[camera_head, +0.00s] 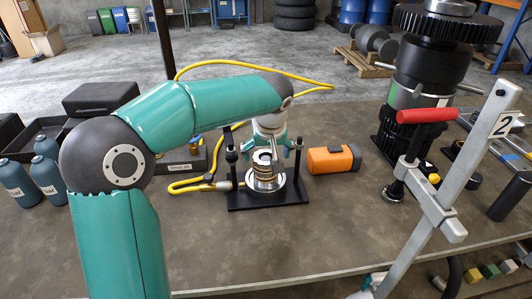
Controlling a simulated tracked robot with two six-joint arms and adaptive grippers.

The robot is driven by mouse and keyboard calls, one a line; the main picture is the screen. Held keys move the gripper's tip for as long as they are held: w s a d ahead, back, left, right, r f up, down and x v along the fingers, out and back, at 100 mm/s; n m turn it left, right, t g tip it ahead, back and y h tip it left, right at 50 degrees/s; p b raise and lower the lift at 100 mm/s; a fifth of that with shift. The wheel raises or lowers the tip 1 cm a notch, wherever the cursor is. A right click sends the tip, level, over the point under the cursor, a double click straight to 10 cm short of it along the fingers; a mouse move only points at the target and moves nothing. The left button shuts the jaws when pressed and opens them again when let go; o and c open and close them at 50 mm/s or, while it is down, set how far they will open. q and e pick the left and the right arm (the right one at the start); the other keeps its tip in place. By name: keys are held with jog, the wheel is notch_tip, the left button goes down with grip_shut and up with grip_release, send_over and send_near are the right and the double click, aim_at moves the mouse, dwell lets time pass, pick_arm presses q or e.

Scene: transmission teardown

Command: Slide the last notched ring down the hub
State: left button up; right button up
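A metal hub (265,183) stands upright in a black fixture (268,202) with two dark posts, near the middle of the table. Brownish rings (263,167) sit around its upper part. They are too small to count or to show their notches clearly. My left gripper (266,152) is directly above the hub, pointing down, at or very near the top of the rings. Its fingertips are small and partly hidden, so I cannot tell whether they hold a ring.
A yellow hose (190,187) runs beside the fixture. An orange-and-black box (333,159) lies to its right. A red-handled clamp (425,116) on a grey bar and a large black transmission housing (430,75) stand at the right. Bottles (47,175) and trays are at left. The front table is clear.

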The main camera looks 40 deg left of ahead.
dwell(0.3)
pick_arm(q)
jog(key=w+a+r+p+v, duration=0.1)
jog(key=p+v, duration=0.5)
jog(key=v, duration=1.2)
jog(key=shift+w+a+r+p, duration=0.2)
jog(key=shift+a+p, duration=0.15)
jog(key=shift+a, duration=0.1)
